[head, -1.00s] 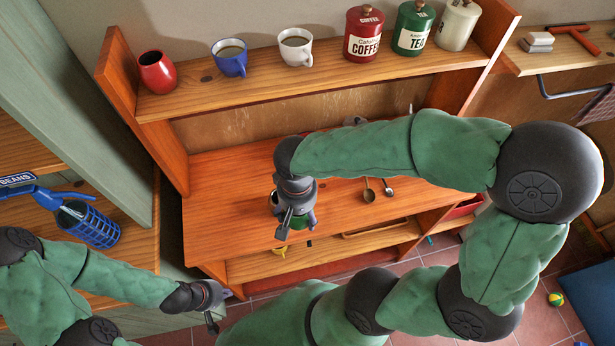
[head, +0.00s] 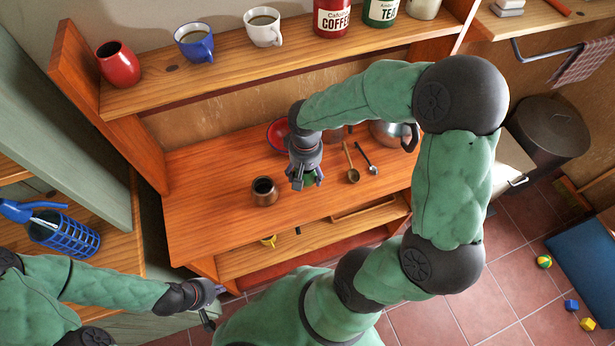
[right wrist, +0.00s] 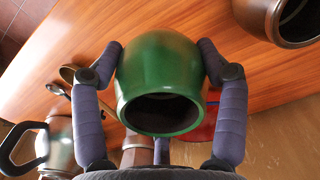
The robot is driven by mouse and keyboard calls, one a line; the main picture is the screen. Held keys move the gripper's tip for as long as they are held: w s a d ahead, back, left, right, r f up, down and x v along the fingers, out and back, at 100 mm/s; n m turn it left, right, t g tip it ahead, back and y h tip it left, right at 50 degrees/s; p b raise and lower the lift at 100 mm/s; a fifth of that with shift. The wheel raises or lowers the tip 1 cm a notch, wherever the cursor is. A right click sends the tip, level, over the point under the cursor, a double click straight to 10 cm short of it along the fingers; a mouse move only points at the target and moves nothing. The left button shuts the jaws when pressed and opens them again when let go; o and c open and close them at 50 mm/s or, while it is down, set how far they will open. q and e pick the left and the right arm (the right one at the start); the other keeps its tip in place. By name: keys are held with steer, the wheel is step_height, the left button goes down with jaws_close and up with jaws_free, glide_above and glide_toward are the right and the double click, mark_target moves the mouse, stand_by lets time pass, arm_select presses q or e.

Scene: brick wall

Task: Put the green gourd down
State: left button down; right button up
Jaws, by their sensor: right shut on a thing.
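The green gourd (right wrist: 158,75) is a round, open-mouthed cup. My right gripper (right wrist: 160,58) is shut on it, with a finger on each side. In the head view, the right gripper (head: 305,184) hides most of the green gourd (head: 308,180). It is over the wooden worktop (head: 215,205), right of a brown gourd (head: 264,192); I cannot tell whether the green gourd touches the wood. My left gripper (head: 210,318) is low at the left, away from the worktop; its fingers are too unclear to read.
A red bowl (head: 277,136) stands behind the right gripper. Two spoons (head: 352,172) and a metal pot (head: 388,136) are to its right. A shelf (head: 215,78) with cups and canisters runs above. The worktop's left part is clear.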

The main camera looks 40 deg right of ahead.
steer(key=shift+w+d+f, duration=0.1)
steer(key=shift+d+f, duration=0.15)
steer(key=shift+f, duration=0.15)
steer(key=f, duration=0.2)
steer(key=f+b, duration=0.1)
steer(key=shift+w+d+f, duration=0.15)
steer(key=shift+d+f, duration=0.1)
steer(key=shift+f, duration=0.1)
steer(key=shift+r, duration=0.1)
steer(key=shift+f, duration=0.2)
steer(key=o, duration=1.3)
steer(key=shift+c, duration=0.2)
steer(key=shift+r, duration=0.1)
